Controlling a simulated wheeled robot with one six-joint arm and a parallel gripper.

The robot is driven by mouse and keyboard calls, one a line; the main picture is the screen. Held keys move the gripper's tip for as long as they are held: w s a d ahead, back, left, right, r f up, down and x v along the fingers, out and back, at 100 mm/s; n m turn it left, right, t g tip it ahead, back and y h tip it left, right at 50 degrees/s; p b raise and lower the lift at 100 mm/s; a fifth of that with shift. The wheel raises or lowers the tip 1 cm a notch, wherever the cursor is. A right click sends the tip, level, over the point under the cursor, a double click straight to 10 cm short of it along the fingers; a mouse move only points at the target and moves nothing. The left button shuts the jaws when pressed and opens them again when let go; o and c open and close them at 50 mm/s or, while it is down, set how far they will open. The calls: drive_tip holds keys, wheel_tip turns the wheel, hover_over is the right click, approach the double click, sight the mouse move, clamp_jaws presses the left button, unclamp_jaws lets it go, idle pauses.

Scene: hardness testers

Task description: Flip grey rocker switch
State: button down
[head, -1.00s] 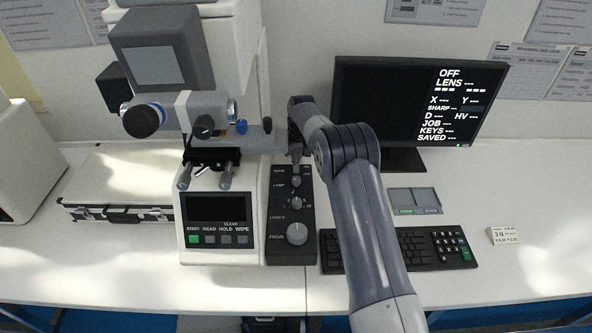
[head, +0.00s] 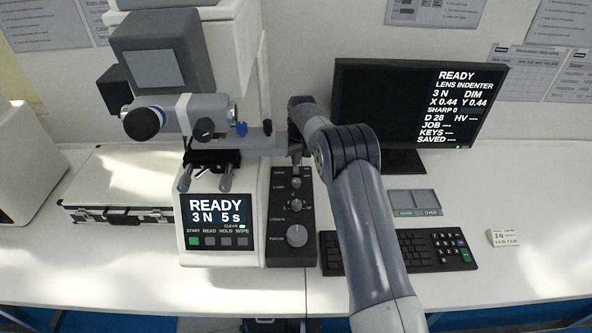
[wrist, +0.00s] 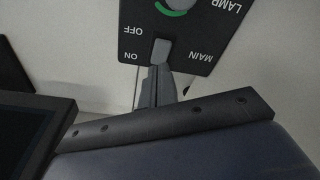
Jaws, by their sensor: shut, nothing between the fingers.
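The grey rocker switch (wrist: 161,50) sits on the dark control panel in the wrist view, beside the upside-down words MAIN, ON and OFF. My gripper (wrist: 158,72) is shut and empty, with its fingertips at the ON-side end of the switch. They look to be touching it or very close. In the head view my gripper (head: 296,158) is at the top of the panel (head: 290,250), and it mostly hides the switch. The tester's small screen (head: 217,212) is lit and reads READY, 3 N, 5 s. The monitor (head: 415,105) reads READY too.
Knobs for lamp (head: 296,184) and focus (head: 297,235) lie below the switch on the panel. The tester's eyepiece (head: 143,122) and stage are close on the left. A keyboard (head: 405,250) lies to the right, and a silver case (head: 120,185) to the left.

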sight(296, 168)
wheel_tip(296, 168, up, 6)
drive_tip(key=p, duration=0.2)
drive_tip(key=shift+f+p, duration=0.25)
drive_tip(key=shift+p, duration=0.15)
drive_tip(key=shift+f, duration=0.15)
wheel_tip(296, 168, down, 7)
drive_tip(key=b, duration=0.4)
drive_tip(key=shift+r, duration=0.35)
